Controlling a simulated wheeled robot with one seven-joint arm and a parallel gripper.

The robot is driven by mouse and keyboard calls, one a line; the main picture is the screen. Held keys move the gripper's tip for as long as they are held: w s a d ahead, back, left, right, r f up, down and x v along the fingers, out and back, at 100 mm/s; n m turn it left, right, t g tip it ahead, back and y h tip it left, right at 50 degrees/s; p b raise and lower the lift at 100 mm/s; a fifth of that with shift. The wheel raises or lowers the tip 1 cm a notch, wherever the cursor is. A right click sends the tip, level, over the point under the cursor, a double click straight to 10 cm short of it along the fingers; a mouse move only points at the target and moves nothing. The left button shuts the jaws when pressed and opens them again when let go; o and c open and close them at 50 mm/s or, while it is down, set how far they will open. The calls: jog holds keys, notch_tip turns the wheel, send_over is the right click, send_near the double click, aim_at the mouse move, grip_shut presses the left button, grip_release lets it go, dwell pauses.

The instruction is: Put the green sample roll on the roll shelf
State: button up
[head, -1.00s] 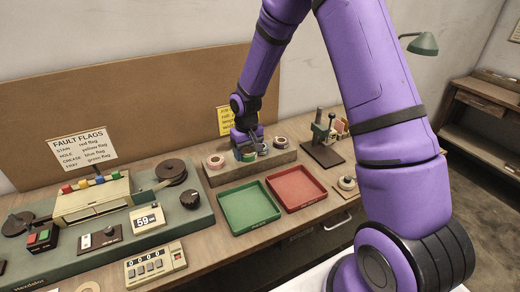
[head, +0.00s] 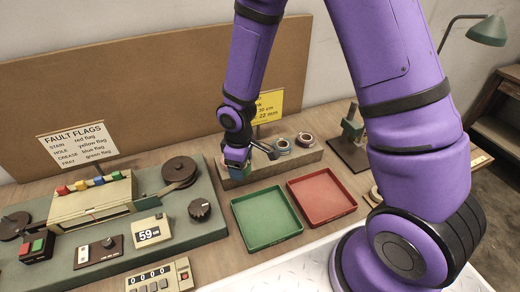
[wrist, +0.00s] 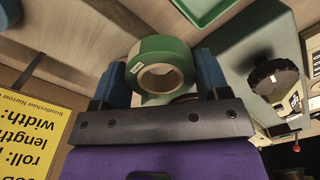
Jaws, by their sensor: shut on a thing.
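My gripper (wrist: 162,82) is shut on the green sample roll (wrist: 178,50), with one blue finger on each side. The roll's pale core opening faces the wrist camera. In the head view my gripper (head: 238,168) is at the left end of the wooden roll shelf (head: 292,163), and a little green shows low at the fingers. Whether the roll touches the shelf cannot be told. Two other rolls, one (head: 282,146) near the shelf's middle and one (head: 305,140) at its right, sit on top. My gripper hides the shelf's left end.
A green tray (head: 243,241) and a red tray (head: 349,204) lie in front of the shelf. The winding machine (head: 205,228) with its dark knob (head: 200,209) is to the left. A small press-like stand (head: 352,125) is to the right. A yellow sign (wrist: 30,135) is behind.

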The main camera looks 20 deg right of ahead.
send_over(258, 157)
jog(key=shift+s+a+f, duration=0.2)
jog(key=shift+f, duration=0.3)
jog(key=shift+w+d+f, duration=0.1)
jog(key=shift+d+f, duration=0.05)
jog(key=shift+f, duration=0.75)
jog(key=shift+w+d+f, duration=0.1)
jog(key=shift+f, duration=0.8)
jog(key=o, duration=0.9)
jog(key=shift+f, duration=0.15)
jog(key=shift+c, duration=0.2)
jog(key=shift+o, duration=0.2)
